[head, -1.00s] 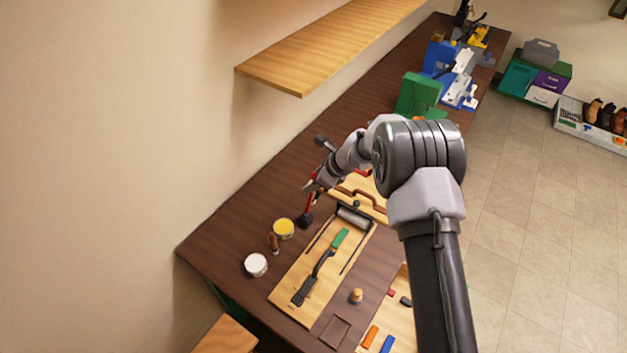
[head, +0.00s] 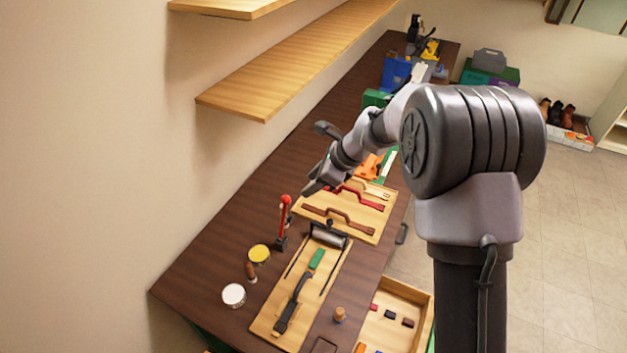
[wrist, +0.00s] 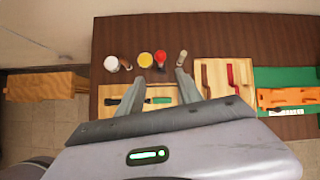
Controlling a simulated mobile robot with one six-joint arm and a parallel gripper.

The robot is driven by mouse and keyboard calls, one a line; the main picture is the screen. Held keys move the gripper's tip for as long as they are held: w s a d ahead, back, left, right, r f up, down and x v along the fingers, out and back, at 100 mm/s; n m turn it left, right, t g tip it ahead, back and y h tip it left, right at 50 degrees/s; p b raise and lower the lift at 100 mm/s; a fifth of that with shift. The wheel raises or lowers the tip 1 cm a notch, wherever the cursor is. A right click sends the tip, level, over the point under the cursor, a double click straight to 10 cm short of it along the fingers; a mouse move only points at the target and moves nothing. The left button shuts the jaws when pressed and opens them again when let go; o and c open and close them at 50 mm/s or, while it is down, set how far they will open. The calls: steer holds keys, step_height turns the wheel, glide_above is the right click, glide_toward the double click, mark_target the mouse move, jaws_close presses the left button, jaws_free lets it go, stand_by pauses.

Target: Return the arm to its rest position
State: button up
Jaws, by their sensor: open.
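Below the fingers lies the long wooden board (wrist: 128,92) with a black-handled tool (wrist: 138,101) and a green block (wrist: 161,100). My arm is bent, its large elbow joint raised on the right of the head view.
A red-handled tool (head: 284,222), a yellow-topped tin (head: 258,254) and a white-topped tin (head: 234,294) stand on the bench. A wooden shelf (head: 290,70) runs along the wall. A wooden tray (head: 405,291) with small blocks lies at front right.

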steer(key=shift+d+r, duration=0.15)
steer(key=shift+r, duration=0.1)
steer(key=s+d+f+n+t+h+b, duration=0.1)
steer(key=s+d+n+b, duration=0.4)
steer(key=s+b, duration=0.5)
steer(key=s+d+f+n+t+h+b, duration=0.15)
steer(key=s+d+n+b, duration=0.35)
steer(key=s+b, duration=0.5)
steer(key=s+d+f+n+h+b, duration=0.1)
steer(key=s+d+f+n+b, duration=0.1)
steer(key=s, duration=0.4)
steer(key=s+d+f+n+h+b, duration=0.1)
steer(key=s+d+f+n+b, duration=0.1)
steer(key=s+f+b, duration=0.4)
steer(key=shift+s+d+f+n+t, duration=0.2)
steer(key=shift+d+f+n+t, duration=0.15)
steer(key=shift+f+n, duration=0.45)
steer(key=shift+r, duration=0.1)
